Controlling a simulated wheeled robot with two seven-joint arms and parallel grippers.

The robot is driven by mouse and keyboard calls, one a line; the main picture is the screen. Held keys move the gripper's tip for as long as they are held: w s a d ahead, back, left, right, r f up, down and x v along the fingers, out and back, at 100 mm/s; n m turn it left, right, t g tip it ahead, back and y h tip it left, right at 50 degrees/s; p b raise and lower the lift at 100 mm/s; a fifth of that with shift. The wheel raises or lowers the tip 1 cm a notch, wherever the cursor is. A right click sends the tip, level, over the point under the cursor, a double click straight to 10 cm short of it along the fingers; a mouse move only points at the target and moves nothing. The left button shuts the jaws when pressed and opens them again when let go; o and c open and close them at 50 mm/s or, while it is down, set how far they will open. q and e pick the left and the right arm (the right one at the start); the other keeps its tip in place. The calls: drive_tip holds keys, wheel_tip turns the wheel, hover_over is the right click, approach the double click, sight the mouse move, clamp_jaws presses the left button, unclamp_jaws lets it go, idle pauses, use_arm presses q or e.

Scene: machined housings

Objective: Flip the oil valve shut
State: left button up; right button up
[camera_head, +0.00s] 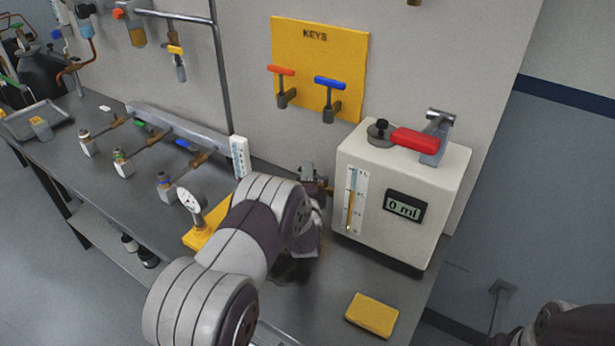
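No valve carries a readable oil label. A white dispenser box (365,172) stands on the bench, with a sight gauge (354,200) partly filled with amber fluid and a display (404,207) reading "0 ml". On its top a red lever handle (415,139) lies roughly level, joined to a grey metal bracket. A small grey and brown fitting (311,178) shows at the box's left side, partly hidden by my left arm. My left gripper (293,268) points down left of the box, mostly hidden by its arm; its fingers are unclear. My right gripper is out of view.
A yellow KEYS board (345,60) with red and blue T-handled keys hangs behind. A yellow sponge-like block (371,315) lies in front of the box. A dial gauge (189,200) and green- and blue-handled pipe fittings stand left. My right arm is at bottom right.

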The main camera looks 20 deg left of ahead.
use_arm(q)
drive_tip(key=v, duration=1.2)
drive_tip(key=shift+s+b, duration=0.35)
drive_tip(key=shift+b, duration=0.05)
drive_tip(key=shift+d, duration=0.15)
drive_tip(key=p+x, duration=0.8)
drive_tip(key=x, duration=0.7)
drive_tip(key=shift+w, duration=0.1)
clamp_jaws()
